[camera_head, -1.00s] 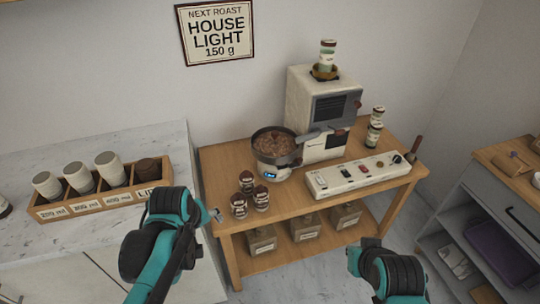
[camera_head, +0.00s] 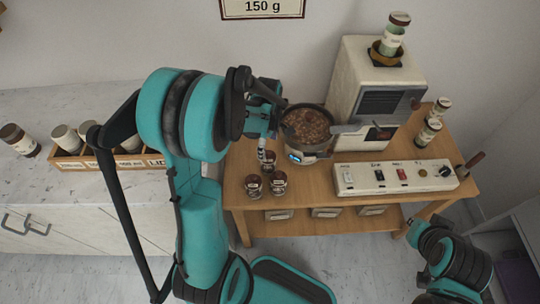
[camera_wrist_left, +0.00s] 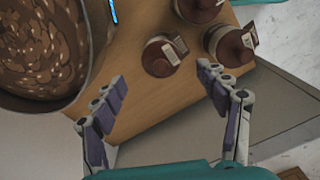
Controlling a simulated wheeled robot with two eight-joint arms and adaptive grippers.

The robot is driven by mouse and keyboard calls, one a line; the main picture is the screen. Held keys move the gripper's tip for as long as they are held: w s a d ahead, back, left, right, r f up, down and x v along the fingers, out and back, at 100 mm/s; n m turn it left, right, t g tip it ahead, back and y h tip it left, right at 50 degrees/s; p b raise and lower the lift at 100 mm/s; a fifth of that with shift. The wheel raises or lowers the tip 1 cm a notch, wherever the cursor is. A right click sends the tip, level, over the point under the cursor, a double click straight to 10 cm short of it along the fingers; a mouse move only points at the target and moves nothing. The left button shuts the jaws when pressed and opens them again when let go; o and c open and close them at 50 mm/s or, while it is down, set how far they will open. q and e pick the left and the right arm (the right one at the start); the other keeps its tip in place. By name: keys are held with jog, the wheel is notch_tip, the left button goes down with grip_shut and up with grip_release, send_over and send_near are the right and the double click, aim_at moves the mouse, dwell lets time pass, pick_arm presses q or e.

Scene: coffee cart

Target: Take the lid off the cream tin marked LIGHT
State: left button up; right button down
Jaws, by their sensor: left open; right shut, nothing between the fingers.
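Three cream tins with brown lids stand in a cluster at the cart's front left: a back one (camera_head: 268,160), a front left one (camera_head: 253,186) and a front right one (camera_head: 279,184). Their labels are too small to read, so I cannot tell which says LIGHT. My left gripper (camera_head: 266,146) is open and empty, just above and behind the cluster, beside the pan. In the left wrist view, one lidded tin (camera_wrist_left: 160,57) shows beyond the open fingertips, in the gap between them, apart from both.
A pan of brown beans (camera_head: 308,125) sits on a scale, close beside my left gripper. Behind it stands a white grinder (camera_head: 372,80). A switch panel (camera_head: 395,178) lies to the right. A wooden cup box (camera_head: 75,163) is on the counter.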

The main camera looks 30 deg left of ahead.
aim_at(268, 152)
pick_arm(q)
notch_tip(268, 152, down, 4)
jog(key=shift+f+b, duration=0.15)
jog(key=shift+b, duration=0.7)
jog(key=shift+s, duration=0.1)
jog(key=shift+c, duration=0.6)
jog(key=c, duration=1)
jog(key=shift+s+d, duration=0.1)
jog(key=shift+c, duration=1.4)
